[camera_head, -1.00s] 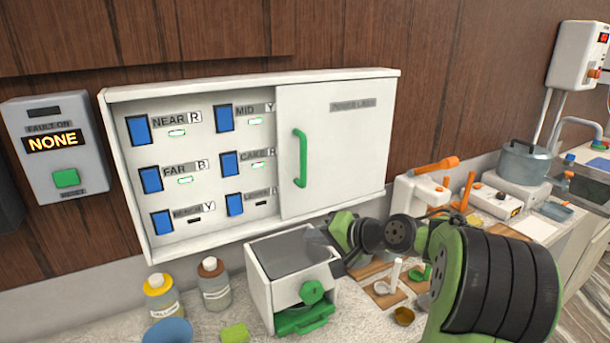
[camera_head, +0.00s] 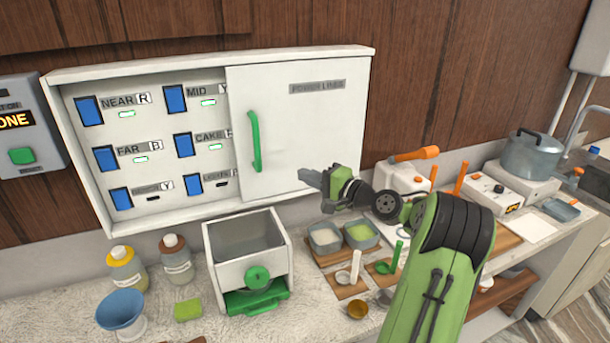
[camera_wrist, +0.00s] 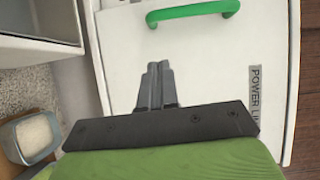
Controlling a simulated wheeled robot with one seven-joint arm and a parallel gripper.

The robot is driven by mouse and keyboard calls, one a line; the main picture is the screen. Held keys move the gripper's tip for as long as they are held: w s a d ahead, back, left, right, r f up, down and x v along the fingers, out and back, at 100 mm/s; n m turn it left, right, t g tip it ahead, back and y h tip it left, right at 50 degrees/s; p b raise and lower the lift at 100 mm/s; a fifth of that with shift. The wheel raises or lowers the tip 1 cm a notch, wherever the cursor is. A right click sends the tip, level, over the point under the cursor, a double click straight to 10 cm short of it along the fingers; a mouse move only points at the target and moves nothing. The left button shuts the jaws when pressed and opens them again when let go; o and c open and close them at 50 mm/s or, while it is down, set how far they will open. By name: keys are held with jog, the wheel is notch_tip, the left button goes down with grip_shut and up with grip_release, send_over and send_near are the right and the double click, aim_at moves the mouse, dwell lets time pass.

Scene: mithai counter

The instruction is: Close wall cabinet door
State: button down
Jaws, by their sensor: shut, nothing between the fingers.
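The white wall cabinet (camera_head: 150,223) hangs on the wood wall. Its sliding door (camera_head: 310,125), labelled POWER LINES, covers the right part; the left part is open and shows blue switches. The green upright door handle (camera_head: 255,141) is near the door's left edge; it also shows in the wrist view (camera_wrist: 190,12). My gripper (camera_head: 305,177) is shut and empty, in front of the door's lower part, to the right of and below the handle. In the wrist view its fingers (camera_wrist: 158,75) point toward the handle with a gap between them.
A white box with a green knob (camera_head: 248,280) stands on the counter below the cabinet. Two bottles (camera_head: 178,265), a blue bowl (camera_head: 121,308) and small food trays (camera_head: 360,234) are nearby. A fault panel (camera_head: 25,130) is at the left.

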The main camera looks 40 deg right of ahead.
jog(key=w+a+p, duration=0.1)
jog(key=w+a, duration=0.3)
jog(key=w, duration=0.4)
jog(key=shift+w+f, duration=0.15)
jog(key=shift+f, duration=0.05)
jog(key=shift+a, duration=0.1)
jog(key=shift+a, duration=0.1)
